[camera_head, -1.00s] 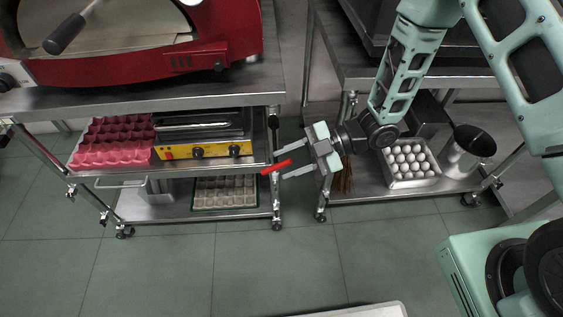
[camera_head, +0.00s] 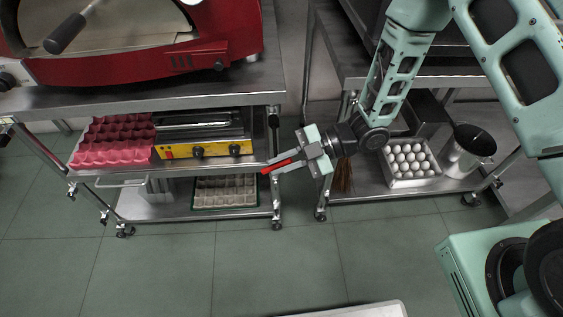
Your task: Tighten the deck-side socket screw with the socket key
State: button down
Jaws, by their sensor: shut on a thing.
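My gripper (camera_head: 272,164) is shut on a slim red tool, which I take to be the socket key (camera_head: 279,167). The key lies along the fingers, its left tip by the right end of the left stand's middle shelf. I cannot tell whether it touches the shelf edge or post. The deck-side socket screw cannot be made out in this view.
The left stand (camera_head: 110,101) carries a red oven (camera_head: 235,30). Its middle shelf holds pink egg trays (camera_head: 112,143) and a yellow-fronted appliance (camera_head: 205,150). The right stand's lower shelf holds an egg tray (camera_head: 408,162) and a metal pot (camera_head: 466,152).

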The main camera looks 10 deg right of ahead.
jog(key=shift+w+f+y+b, duration=0.2)
jog(key=shift+y+b, duration=0.1)
jog(key=shift+b, duration=0.35)
jog(key=shift+f+n+g+y+b, duration=0.15)
jog(key=shift+n+g+y+b, duration=0.15)
jog(key=shift+y+b, duration=2.15)
jog(key=shift+h+b, duration=0.35)
jog(key=shift+b, duration=0.45)
jog(key=shift+b, duration=0.45)
jog(key=shift+f+y+b, duration=0.1)
jog(key=shift+y+b, duration=0.7)
jog(key=shift+b, duration=0.2)
jog(key=shift+s, duration=0.1)
jog(key=shift+s+a, duration=0.1)
jog(key=shift+s, duration=2.35)
jog(key=shift+s, duration=0.15)
